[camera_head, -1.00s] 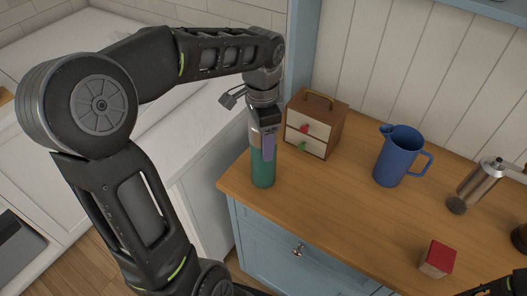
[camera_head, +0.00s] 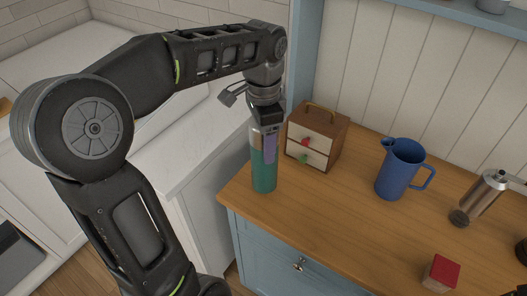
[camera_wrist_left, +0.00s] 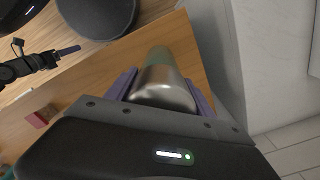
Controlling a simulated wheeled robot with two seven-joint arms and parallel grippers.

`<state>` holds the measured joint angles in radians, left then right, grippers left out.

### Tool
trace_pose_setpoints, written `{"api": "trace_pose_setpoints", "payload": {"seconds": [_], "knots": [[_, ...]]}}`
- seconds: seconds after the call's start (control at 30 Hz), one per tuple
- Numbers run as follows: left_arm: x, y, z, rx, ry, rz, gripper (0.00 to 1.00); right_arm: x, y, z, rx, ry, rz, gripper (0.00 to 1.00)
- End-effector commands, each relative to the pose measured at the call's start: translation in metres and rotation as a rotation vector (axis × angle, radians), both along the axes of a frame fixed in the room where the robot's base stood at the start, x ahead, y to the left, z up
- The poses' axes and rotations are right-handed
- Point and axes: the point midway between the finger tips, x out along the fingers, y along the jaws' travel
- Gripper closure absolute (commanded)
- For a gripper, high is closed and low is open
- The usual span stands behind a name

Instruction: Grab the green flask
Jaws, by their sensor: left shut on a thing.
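The green flask (camera_head: 264,178) stands upright near the left front corner of the wooden counter. Its base appears to be on the wood. My left gripper (camera_head: 268,150) comes down on it from above and is shut on its upper part, one purple finger showing along its side. In the left wrist view the flask's silver top (camera_wrist_left: 165,92) sits between the two purple fingers. My right gripper (camera_wrist_left: 68,50) shows only in the left wrist view, at the upper left, away from the flask; its jaw opening is unclear.
A small wooden drawer box (camera_head: 318,136) stands close behind the flask to the right. A blue pitcher (camera_head: 398,170), a metal grinder (camera_head: 483,195) and a red-topped block (camera_head: 441,272) stand farther right. The counter between the flask and the block is clear.

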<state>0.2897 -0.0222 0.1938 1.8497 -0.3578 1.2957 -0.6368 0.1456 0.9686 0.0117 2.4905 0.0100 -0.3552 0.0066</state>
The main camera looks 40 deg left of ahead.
Motion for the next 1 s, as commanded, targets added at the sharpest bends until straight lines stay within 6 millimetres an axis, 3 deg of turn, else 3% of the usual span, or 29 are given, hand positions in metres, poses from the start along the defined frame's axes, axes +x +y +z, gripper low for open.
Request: {"api": "trace_pose_setpoints", "payload": {"seconds": [0.17,0.2,0.3,1.0], "knots": [[0.001,0.000,0.039,0.001,-0.006,0.000,0.97,0.000,0.000,-0.002,0.001,-0.001,0.001,0.20],[0.000,0.000,0.051,0.000,-0.003,0.000,0.97,0.000,0.000,0.009,0.000,0.001,0.000,0.20],[0.000,0.000,0.061,0.001,-0.001,0.000,0.97,-0.001,-0.001,0.020,-0.003,0.005,0.000,0.20],[0.000,0.000,0.063,0.001,-0.001,0.000,0.97,-0.002,-0.002,0.021,-0.005,0.010,-0.002,0.20]]}}
